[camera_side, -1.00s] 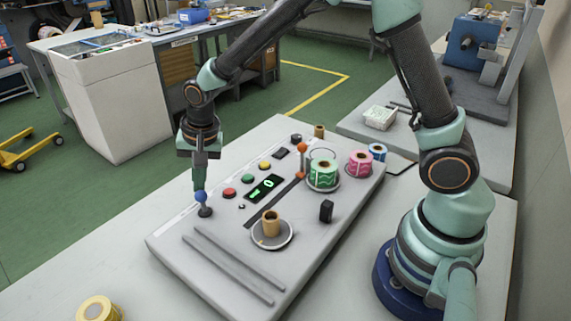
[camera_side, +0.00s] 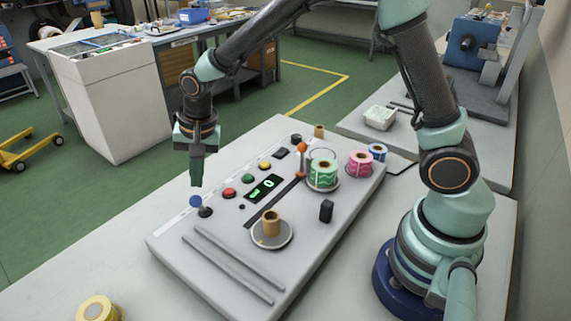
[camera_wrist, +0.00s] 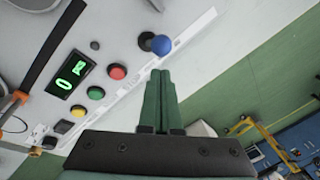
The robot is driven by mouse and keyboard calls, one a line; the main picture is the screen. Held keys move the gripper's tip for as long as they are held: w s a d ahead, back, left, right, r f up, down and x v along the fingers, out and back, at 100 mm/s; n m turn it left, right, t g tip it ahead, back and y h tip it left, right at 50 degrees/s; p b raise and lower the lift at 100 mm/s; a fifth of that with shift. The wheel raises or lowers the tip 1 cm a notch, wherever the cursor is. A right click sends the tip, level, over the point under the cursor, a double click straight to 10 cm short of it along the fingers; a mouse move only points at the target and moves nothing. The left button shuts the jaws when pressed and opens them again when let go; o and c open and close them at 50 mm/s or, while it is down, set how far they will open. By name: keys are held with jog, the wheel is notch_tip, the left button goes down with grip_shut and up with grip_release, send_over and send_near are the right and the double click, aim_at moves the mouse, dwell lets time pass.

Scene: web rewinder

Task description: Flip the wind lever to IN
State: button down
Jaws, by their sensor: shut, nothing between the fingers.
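A short lever with a blue ball knob (camera_side: 195,201) stands on a dark round base at the left end of the sloped grey panel (camera_side: 225,245). It leans to the left in the side view. The blue knob also shows in the wrist view (camera_wrist: 161,45), just beyond my fingertips. My gripper (camera_side: 197,185) points down, shut and empty, slightly above the knob and apparently apart from it. Its closed fingers show in the wrist view (camera_wrist: 160,78). No IN marking is readable on the panel.
Red (camera_side: 229,193), green (camera_side: 248,178) and yellow (camera_side: 265,166) buttons line the panel beside a lit display (camera_side: 265,188). An orange-knobbed arm (camera_side: 301,147) stands by the green roll (camera_side: 323,175). A brown core (camera_side: 271,224) sits on a disc in front.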

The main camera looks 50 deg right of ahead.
jog(key=w+d+r, duration=0.1)
jog(key=w+d, duration=0.2)
jog(key=s+a+r, duration=0.2)
jog(key=a+r, duration=0.3)
jog(key=r, duration=0.3)
jog(key=shift+s+a, duration=0.3)
jog(key=shift+a, duration=0.1)
jog(key=s+d+r+n+t, duration=0.3)
jog(key=s+d+n, duration=0.6)
jog(key=s+d, duration=0.6)
jog(key=shift+s+d+r+h, duration=0.4)
jog(key=shift+s+r, duration=0.5)
jog(key=shift+s, duration=0.05)
